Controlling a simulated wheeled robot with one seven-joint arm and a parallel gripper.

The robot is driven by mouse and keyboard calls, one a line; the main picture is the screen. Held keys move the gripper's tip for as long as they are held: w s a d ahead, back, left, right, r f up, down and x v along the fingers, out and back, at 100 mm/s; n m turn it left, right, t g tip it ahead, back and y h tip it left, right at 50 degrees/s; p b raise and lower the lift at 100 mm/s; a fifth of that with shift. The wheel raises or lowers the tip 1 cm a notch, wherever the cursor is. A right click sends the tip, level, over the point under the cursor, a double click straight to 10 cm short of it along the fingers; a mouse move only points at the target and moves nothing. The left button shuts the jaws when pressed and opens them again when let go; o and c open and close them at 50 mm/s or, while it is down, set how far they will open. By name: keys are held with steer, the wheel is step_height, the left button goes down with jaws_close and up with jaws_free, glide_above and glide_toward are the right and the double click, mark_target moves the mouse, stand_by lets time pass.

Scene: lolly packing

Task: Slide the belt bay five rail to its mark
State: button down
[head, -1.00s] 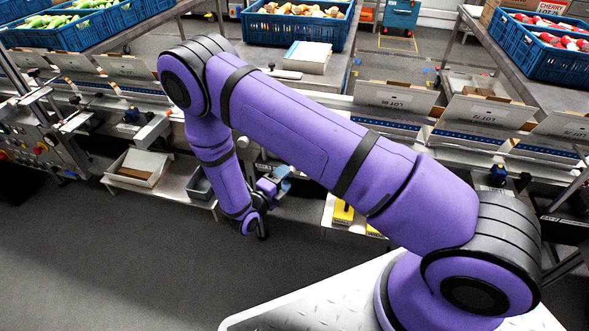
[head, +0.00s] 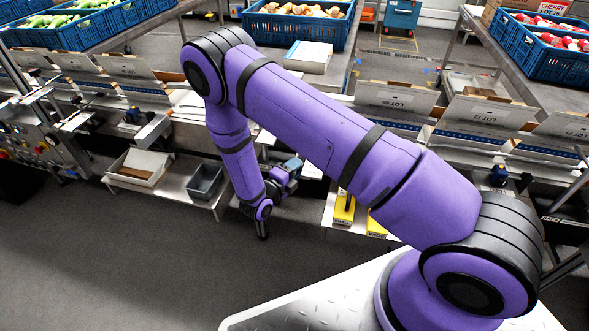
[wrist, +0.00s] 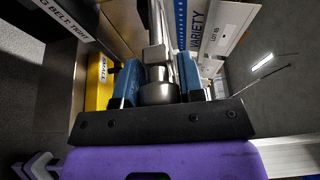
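My gripper (head: 287,168) is low in front of the line, at the gap between the left shelf and the yellow-box shelf. In the wrist view its two blue fingers stand apart, with a grey metal cylinder and block (wrist: 156,54) showing between them. A bright metal rail (wrist: 160,18) runs on beyond these; I cannot tell whether it is the bay five rail. No contact with the fingers is clear. I cannot make out the mark. My purple arm hides part of the line in the head view.
Yellow boxes (head: 344,209) sit on a low shelf right of my gripper. A grey bin (head: 205,181) and a white tray (head: 146,166) are on the shelf to its left. Open cartons (head: 398,98) line the belt. The floor in front is clear.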

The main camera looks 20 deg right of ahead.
steer(key=shift+s+a, duration=0.45)
steer(key=shift+s, duration=0.15)
steer(key=shift+s+a, duration=0.4)
steer(key=shift+s, duration=0.2)
steer(key=shift+f, duration=0.1)
steer(key=c, duration=0.8)
jaws_free()
steer(key=shift+o, duration=0.2)
steer(key=v, duration=1.1)
steer(key=shift+w, duration=0.1)
